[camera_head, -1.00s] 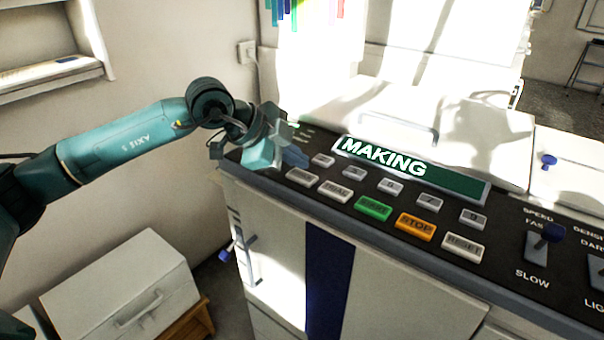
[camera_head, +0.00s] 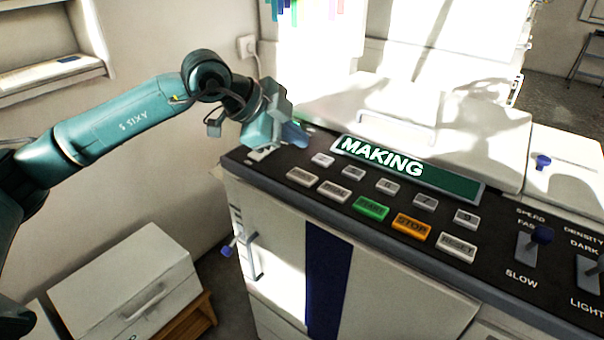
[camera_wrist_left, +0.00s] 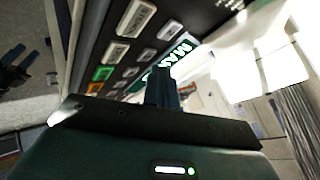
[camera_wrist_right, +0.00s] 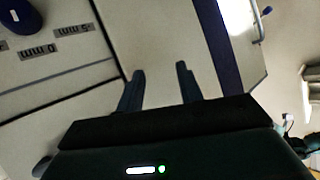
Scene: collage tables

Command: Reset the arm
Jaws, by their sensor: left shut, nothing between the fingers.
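My left gripper (camera_head: 300,134) is above the left end of the machine's black control panel (camera_head: 262,163), apart from the buttons. In the left wrist view its fingers (camera_wrist_left: 163,88) are together with nothing between them. The panel's display (camera_head: 408,168) reads MAKING. The green START button (camera_head: 371,208) and orange STOP button (camera_head: 411,225) are to the right of the left gripper.
The grey RESET button (camera_head: 457,247) and the blue-knobbed SPEED lever (camera_head: 541,235) sit farther right on the panel. A white drawer box (camera_head: 125,285) stands low at the left. A wall shelf (camera_head: 50,70) is at the upper left.

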